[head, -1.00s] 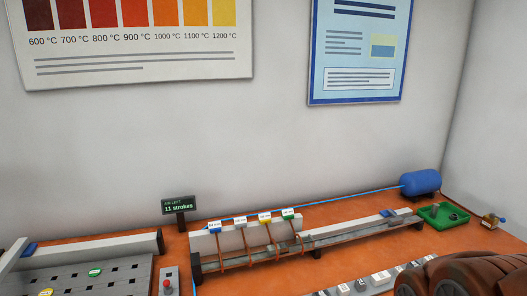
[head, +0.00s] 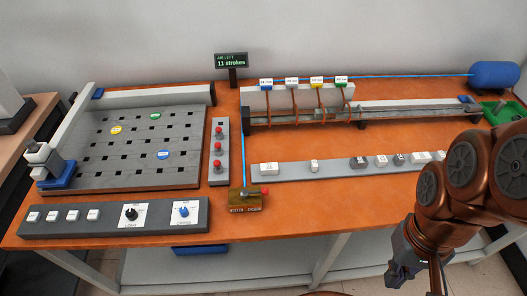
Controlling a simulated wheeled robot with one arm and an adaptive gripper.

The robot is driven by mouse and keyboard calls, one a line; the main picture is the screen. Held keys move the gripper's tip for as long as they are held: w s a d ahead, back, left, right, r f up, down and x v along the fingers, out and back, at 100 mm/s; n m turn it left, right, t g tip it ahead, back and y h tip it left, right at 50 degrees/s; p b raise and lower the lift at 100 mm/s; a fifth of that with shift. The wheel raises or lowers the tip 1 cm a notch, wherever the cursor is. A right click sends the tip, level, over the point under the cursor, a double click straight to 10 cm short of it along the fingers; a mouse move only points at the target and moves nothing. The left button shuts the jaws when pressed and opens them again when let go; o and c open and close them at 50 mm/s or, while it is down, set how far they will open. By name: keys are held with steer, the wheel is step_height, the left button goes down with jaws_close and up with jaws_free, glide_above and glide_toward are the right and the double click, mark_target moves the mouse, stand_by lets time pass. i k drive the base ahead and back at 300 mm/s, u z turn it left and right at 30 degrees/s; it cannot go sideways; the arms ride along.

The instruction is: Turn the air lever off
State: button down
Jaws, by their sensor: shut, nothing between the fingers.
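A lever with a red ball knob (head: 265,191) sits on a small brass-coloured block (head: 245,201) at the front middle of the bench. The block has a lettered front, too small to read surely. A blue air hose (head: 242,150) runs down to it from behind. The lever points to the right; I cannot tell which setting this is. My gripper (head: 408,272) hangs at the lower right, off the front of the bench, well right of the lever. It is shut and touches nothing that I can see.
My arm covers the bench's right end. A grey strip with several pale blocks (head: 268,169) lies right of the lever. A panel with red buttons (head: 218,149) and a control box with knobs (head: 131,213) lie left. A sign (head: 231,61) reads 11 strokes. A blue tank (head: 495,75) stands back right.

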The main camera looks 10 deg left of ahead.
mark_target(245, 193)
steer(key=k, duration=0.5)
steer(key=u, duration=0.55)
steer(key=i, duration=0.4)
steer(key=u, duration=0.5)
steer(key=k, duration=0.5)
steer(key=u, duration=1.15)
steer(key=i, duration=0.6)
steer(key=z, duration=0.9)
